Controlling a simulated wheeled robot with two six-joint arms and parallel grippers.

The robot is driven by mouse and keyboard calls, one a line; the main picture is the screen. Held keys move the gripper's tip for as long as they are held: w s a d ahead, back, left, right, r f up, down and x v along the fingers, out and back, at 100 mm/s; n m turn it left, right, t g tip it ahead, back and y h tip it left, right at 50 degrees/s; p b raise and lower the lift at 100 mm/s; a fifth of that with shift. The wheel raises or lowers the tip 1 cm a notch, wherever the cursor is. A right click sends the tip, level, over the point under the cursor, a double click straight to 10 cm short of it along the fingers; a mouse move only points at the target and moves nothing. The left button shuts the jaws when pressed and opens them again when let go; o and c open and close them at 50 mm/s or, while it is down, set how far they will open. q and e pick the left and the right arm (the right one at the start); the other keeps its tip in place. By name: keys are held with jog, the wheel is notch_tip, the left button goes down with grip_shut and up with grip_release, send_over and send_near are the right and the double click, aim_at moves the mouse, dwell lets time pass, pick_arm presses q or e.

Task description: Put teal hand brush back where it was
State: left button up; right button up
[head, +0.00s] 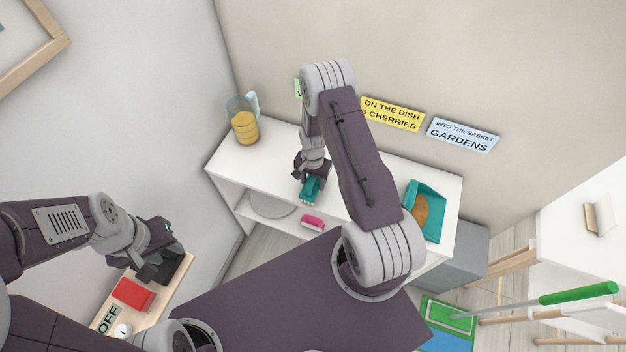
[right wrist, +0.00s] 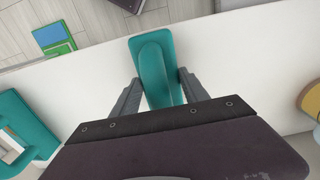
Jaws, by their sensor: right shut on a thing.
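The teal hand brush (head: 310,190) is in my right gripper (head: 312,174), above the top of the white shelf unit (head: 385,175) near its front edge. In the right wrist view the brush (right wrist: 156,68) lies between the two fingers of the right gripper (right wrist: 160,90), with the white top below. I cannot tell whether the brush touches the top. A teal dustpan (head: 436,194) with a brown-orange round thing in it is at the right end of the top. My left gripper (head: 158,266) is over a small wooden ledge; its jaw opening is unclear.
A pitcher with yellow contents (head: 244,127) stands at the left end of the top. A pink object (head: 312,222) and a grey disc (head: 268,207) are below the top. A red block (head: 132,293) is on the ledge. A yellow sign (head: 392,114) hangs behind.

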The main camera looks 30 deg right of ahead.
jog(key=shift+f, duration=0.15)
jog(key=shift+d, duration=0.15)
jog(key=shift+s+f, duration=0.1)
jog(key=shift+f, duration=0.05)
jog(key=o, duration=1.2)
jog(key=shift+c, duration=0.2)
jog(key=shift+o, duration=1.4)
